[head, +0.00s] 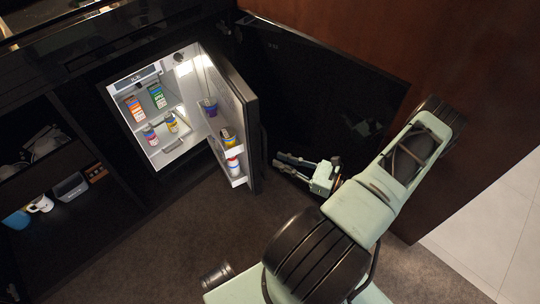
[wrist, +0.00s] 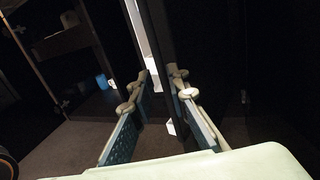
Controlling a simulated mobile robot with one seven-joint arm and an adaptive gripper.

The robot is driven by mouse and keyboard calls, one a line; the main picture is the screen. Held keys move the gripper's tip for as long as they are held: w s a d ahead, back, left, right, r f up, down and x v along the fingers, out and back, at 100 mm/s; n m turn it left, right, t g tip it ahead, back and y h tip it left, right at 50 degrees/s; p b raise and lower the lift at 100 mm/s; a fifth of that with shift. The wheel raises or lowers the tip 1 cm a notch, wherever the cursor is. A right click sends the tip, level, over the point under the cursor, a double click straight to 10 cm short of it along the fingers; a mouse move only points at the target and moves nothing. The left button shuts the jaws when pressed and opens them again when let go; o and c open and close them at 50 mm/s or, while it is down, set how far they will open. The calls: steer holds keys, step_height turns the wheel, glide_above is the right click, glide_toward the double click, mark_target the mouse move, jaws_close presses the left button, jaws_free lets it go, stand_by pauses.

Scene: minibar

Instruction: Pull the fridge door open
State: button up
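The fridge door (head: 246,130) stands wide open, swung out to the right, with its lit shelves facing left. The lit white fridge interior (head: 140,110) shows behind it. My gripper (head: 280,162) is to the right of the door, on its dark outer side, close to its free edge. In the wrist view the two fingers (wrist: 160,85) are apart with nothing seen held between them. The dark door (wrist: 172,40) rises just beyond the fingertips, with a bright strip at its left. Whether a finger touches the door cannot be told.
Cartons and small containers stand inside the fridge, and several items sit in the door shelves (head: 236,152). An open shelf with a white mug (head: 40,204) and a blue cup (head: 16,220) is at left. A dark panel and wood wall (head: 350,35) stand behind. Carpet (head: 170,250) is clear in front.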

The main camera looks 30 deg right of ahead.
steer(key=v, duration=0.5)
steer(key=shift+s+d, duration=0.1)
steer(key=shift+s, duration=0.1)
steer(key=shift+c, duration=0.2)
jaws_close()
